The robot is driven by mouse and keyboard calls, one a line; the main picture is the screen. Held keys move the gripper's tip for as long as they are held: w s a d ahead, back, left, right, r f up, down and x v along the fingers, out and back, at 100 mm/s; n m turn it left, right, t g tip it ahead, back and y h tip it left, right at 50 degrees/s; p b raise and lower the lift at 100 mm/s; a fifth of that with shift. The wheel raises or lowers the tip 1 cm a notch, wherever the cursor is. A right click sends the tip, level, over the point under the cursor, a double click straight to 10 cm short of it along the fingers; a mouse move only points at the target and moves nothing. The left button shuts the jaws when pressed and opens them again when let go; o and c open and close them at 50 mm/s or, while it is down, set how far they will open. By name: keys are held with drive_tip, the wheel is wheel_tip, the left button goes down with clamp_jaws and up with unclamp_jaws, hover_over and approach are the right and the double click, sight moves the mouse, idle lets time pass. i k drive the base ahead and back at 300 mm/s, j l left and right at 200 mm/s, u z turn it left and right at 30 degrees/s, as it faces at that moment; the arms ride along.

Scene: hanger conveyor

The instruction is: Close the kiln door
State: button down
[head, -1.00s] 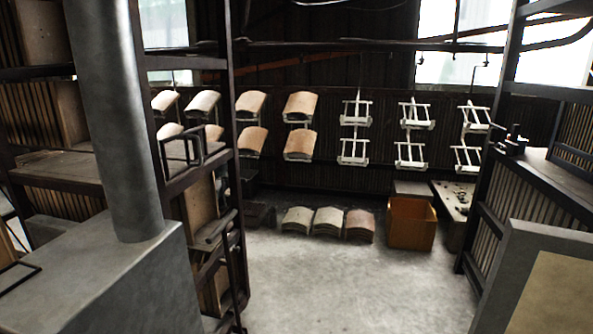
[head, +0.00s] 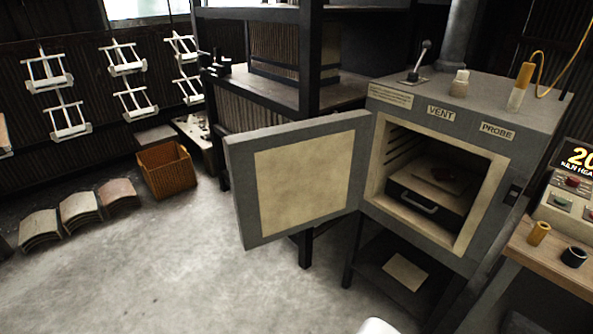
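The kiln (head: 480,97) is a grey box on a dark stand at the right of the head view. Its door (head: 300,175), grey with a cream inner panel, stands wide open and swung out to the left. Inside the cream-lined chamber is a dark tray with a handle (head: 412,200), with a pale slab and a small reddish thing on it. My gripper is not in view. A small white rounded shape shows at the bottom edge; I cannot tell what it is.
Bare concrete floor (head: 190,270) lies in front of the door. An orange crate (head: 166,172) and stacked tiles (head: 80,210) stand at the left. A wooden bench (head: 555,262) with a control box (head: 565,205) is right of the kiln. White hangers (head: 65,118) hang along the back wall.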

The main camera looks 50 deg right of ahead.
sight(289, 179)
drive_tip(key=i, duration=3.5)
drive_tip(key=i+z, duration=0.1)
drive_tip(key=i, duration=0.75)
drive_tip(key=i+j, duration=0.2)
drive_tip(key=i, duration=0.65)
drive_tip(key=i+z, duration=0.2)
drive_tip(key=z, duration=4.55)
